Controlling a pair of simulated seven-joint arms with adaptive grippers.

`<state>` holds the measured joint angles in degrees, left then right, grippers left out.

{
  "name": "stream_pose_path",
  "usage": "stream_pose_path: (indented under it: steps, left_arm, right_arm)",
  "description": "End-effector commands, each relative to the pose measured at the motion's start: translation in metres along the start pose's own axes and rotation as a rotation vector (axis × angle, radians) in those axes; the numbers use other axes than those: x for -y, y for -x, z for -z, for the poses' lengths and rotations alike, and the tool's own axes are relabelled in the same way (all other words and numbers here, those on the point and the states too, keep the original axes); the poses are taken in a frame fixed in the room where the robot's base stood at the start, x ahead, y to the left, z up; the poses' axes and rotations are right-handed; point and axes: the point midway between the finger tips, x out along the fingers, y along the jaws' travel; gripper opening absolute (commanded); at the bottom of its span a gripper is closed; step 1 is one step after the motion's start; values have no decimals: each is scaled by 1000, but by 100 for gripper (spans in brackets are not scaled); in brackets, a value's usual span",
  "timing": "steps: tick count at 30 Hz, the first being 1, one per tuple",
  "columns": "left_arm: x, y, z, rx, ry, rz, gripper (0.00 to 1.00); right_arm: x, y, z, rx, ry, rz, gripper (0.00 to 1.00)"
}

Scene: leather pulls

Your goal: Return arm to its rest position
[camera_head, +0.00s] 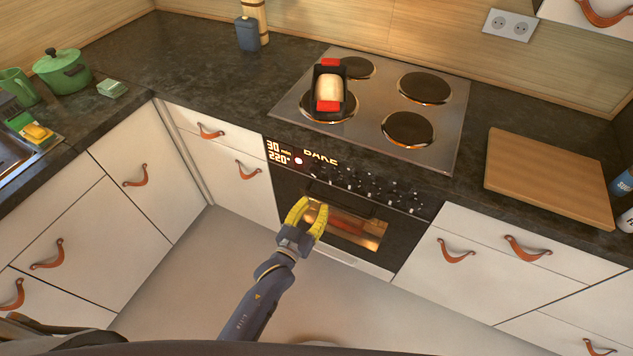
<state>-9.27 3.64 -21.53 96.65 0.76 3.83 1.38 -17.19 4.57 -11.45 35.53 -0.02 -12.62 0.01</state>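My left gripper (313,204), with yellow fingers, is in front of the oven door (345,226), near the left part of its handle. The fingers stand apart with a gap between the tips, and I see nothing held in them. I cannot tell whether they touch the door or handle. My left arm (262,297) reaches up to it from the bottom of the view. The oven door looks shut, with a lit window. My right gripper is not in view.
A black loaf tin with red ends holds pale dough (329,88) on the hob (440,118). A wooden board (548,178) lies on the right counter. A green pot (62,70) stands at left. Leather pulls (456,251) stick out from white drawers. The floor (185,290) is clear.

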Motion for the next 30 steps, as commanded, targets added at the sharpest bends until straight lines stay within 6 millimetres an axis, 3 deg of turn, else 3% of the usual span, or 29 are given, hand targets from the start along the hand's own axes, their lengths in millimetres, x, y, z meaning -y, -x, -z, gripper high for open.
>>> stream_pose_path:
  steps: [4,7,11,14,18,23,30]
  left_arm:
    - [0,0,-4,15,-10,0,34]
    - [3,3,-30,73,-25,4,34]
    - [14,16,-92,204,-50,20,34]
    - [25,38,-152,331,-67,36,34]
    - [39,80,-230,504,-85,55,34]
    - [53,144,-310,700,-97,75,34]
    - [65,264,-407,984,-101,96,34]
  right_arm:
    - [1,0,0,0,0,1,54]
    - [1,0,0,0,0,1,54]
    - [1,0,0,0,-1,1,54]
    - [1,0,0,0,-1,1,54]
    - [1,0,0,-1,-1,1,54]
    - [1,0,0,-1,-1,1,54]
    - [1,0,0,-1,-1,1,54]
